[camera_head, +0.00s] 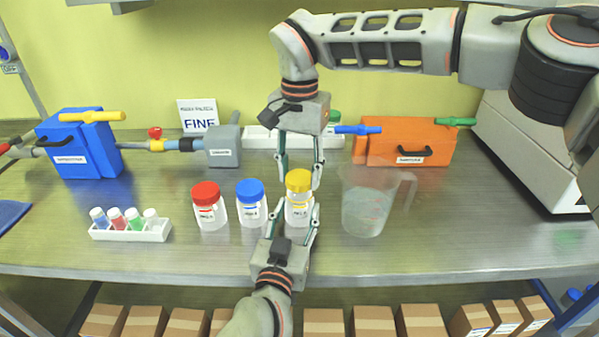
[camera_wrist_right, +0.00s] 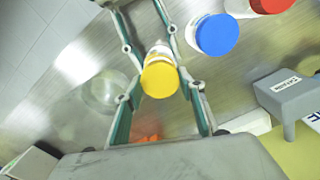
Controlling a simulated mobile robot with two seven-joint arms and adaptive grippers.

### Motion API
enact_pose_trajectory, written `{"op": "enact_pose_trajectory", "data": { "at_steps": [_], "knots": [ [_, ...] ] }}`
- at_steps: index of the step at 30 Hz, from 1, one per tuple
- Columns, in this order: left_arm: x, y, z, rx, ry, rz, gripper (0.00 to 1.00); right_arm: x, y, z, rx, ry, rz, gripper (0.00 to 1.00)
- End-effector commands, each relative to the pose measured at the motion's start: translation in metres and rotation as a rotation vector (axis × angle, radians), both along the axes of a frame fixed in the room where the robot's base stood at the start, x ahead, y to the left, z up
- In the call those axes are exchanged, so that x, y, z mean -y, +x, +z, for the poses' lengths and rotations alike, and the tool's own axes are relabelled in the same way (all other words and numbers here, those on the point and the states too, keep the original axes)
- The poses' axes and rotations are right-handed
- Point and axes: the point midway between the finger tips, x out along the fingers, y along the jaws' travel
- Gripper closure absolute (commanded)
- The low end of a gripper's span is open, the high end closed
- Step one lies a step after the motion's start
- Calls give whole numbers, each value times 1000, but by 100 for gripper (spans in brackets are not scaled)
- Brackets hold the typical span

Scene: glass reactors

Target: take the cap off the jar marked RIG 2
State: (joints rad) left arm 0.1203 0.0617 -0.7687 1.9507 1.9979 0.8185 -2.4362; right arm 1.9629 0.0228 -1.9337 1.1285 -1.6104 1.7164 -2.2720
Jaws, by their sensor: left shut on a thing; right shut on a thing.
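A clear jar (camera_head: 297,212) with a yellow cap (camera_head: 299,181) stands on the steel bench; its label is partly hidden and too small to read surely. My left gripper (camera_head: 294,213) comes from the front and is shut on the jar's body. My right gripper (camera_head: 300,176) reaches down from above and is shut on the yellow cap, which also shows in the right wrist view (camera_wrist_right: 160,79) between its fingers.
A clear beaker (camera_head: 365,208) stands close right of the yellow-capped jar. A vial rack (camera_head: 132,231) lies at left. Behind are a blue box (camera_head: 80,145), a grey block (camera_head: 222,147) and an orange box (camera_head: 405,143). The front right of the bench is free.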

Motion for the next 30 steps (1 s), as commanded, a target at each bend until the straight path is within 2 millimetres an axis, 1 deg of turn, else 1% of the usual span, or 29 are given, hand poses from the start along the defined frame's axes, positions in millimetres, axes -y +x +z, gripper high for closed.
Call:
{"op": "enact_pose_trajectory", "data": {
  "at_steps": [5,14,21,22,23,24,30],
  "knots": [
    [0,0,-1,-1,0,0,100,0,0,5,1,1,0,86],
    [0,0,-1,-1,0,0,100,0,0,38,2,0,-1,86],
    [0,0,-1,-1,0,0,100,0,0,40,0,0,0,86],
    [0,0,-1,-1,0,0,52,0,0,40,0,0,0,86],
    [0,0,-1,-1,0,0,44,0,0,40,0,0,0,86],
    [0,0,-1,-1,0,0,37,0,0,40,0,0,0,86],
    [0,0,0,-1,0,0,37,0,0,40,0,0,0,86]
  ]
}}
